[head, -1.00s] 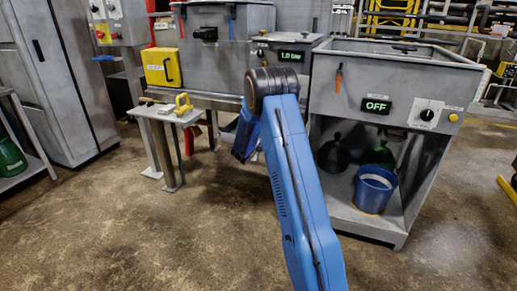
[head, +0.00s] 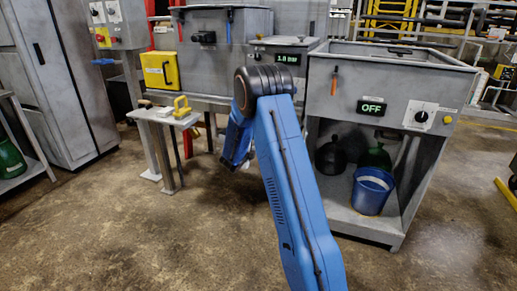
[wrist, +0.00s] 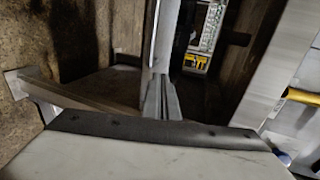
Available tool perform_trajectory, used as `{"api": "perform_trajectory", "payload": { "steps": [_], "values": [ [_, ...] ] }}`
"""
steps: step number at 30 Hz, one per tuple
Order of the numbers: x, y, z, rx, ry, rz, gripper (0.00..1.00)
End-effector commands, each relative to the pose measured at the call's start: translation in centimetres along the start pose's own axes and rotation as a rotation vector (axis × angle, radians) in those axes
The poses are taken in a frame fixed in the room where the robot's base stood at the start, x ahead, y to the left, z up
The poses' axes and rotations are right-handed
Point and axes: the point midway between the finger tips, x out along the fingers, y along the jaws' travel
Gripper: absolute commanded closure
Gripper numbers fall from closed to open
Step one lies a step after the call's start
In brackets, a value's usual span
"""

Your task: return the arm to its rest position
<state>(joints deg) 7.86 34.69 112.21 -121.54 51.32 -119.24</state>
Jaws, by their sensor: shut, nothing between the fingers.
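My blue arm (head: 292,190) rises from the bottom of the head view to a dark, bent joint. Beyond the joint a blue link hangs down to the left, in front of the grey machines. My gripper cannot be made out clearly in the head view. In the wrist view its grey fingers (wrist: 160,88) are together with nothing between them, above the pale housing at the bottom. A light upright strip lies behind them.
A small side table (head: 150,113) with a yellow-handled object (head: 181,106) stands left of my arm. A grey cabinet with an OFF display (head: 372,107) stands right, with a blue bucket (head: 371,192) on its lower shelf. Open floor lies at front left.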

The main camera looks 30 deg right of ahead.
Motion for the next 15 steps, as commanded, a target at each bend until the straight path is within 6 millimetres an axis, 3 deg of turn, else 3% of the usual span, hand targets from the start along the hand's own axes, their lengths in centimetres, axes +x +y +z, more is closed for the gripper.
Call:
{"api": "perform_trajectory", "payload": {
  "steps": [6,15],
  "values": [
    [-3.9,0.0,0.0,0.000,-0.001,0.000,1.00],
    [-6.0,0.1,0.0,0.000,0.000,0.001,1.00]
  ]
}}
